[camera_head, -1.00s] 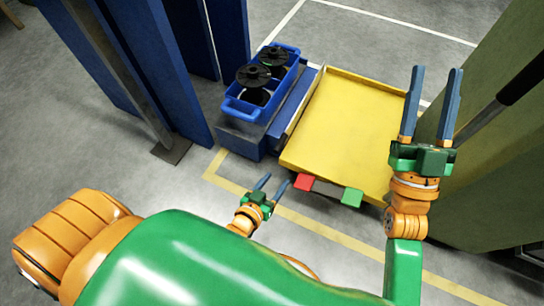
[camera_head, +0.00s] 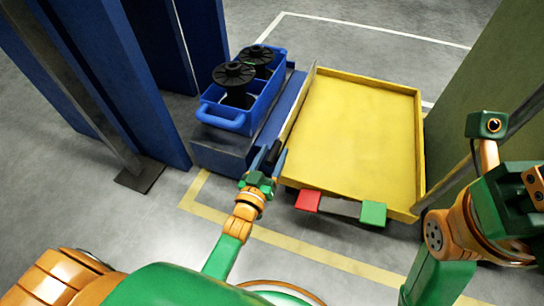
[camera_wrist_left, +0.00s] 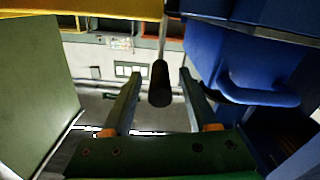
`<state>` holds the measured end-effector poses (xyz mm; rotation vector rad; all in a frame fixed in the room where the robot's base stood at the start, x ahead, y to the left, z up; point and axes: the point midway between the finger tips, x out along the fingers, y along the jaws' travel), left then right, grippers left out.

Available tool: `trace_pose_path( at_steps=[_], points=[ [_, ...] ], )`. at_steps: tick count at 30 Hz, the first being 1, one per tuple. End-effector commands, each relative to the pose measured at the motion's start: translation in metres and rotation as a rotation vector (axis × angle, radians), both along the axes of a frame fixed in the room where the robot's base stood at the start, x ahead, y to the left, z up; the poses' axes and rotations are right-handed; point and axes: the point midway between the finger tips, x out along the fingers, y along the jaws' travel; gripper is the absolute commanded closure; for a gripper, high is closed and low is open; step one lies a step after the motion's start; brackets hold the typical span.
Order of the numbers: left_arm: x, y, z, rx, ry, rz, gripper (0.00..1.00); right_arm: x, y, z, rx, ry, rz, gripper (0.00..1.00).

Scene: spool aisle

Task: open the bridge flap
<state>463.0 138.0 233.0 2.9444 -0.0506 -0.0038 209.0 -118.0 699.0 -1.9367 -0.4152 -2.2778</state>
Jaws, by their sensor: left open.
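The bridge flap seems to be the narrow grey panel (camera_head: 297,108) standing along the left edge of the yellow tray (camera_head: 362,125); I cannot tell its exact outline. A black handle (camera_head: 273,152) is beside its near end. My left gripper (camera_head: 268,160) is open at this handle. In the left wrist view the black handle (camera_wrist_left: 159,84) hangs on a thin rod between the two spread fingers (camera_wrist_left: 158,88), with gaps on both sides. My right arm's green end part (camera_head: 488,126) is at the right; its fingers do not show clearly.
A blue crate (camera_head: 222,117) with black spools (camera_head: 234,74) stands on a blue bench (camera_head: 225,150) left of the tray. Red (camera_head: 308,201) and green (camera_head: 373,213) blocks are at the tray's near edge. Blue uprights (camera_head: 112,75) and a green wall (camera_head: 490,60) flank the aisle.

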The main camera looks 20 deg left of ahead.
Motion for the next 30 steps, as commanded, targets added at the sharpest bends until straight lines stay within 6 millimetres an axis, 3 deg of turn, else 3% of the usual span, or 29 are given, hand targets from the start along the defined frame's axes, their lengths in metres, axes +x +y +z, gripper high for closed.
trace_pose_path(
  at_steps=[2, 8, 30],
  points=[
    [-0.0002, -0.0001, 0.0001, 0.000, 0.000, 0.000, 0.46, 0.0002, 0.0000, 0.0002, 0.000, 0.001, 0.000, 0.50],
    [-0.0004, 0.0000, -0.0002, 0.000, 0.001, 0.000, 1.00, 0.0004, 0.0001, 0.0001, 0.000, 0.001, 0.000, 0.50],
    [-0.0007, -0.0001, -0.0008, 0.000, 0.002, 0.000, 1.00, 0.0006, 0.0002, -0.0003, -0.001, 0.003, 0.001, 0.50]
  ],
)
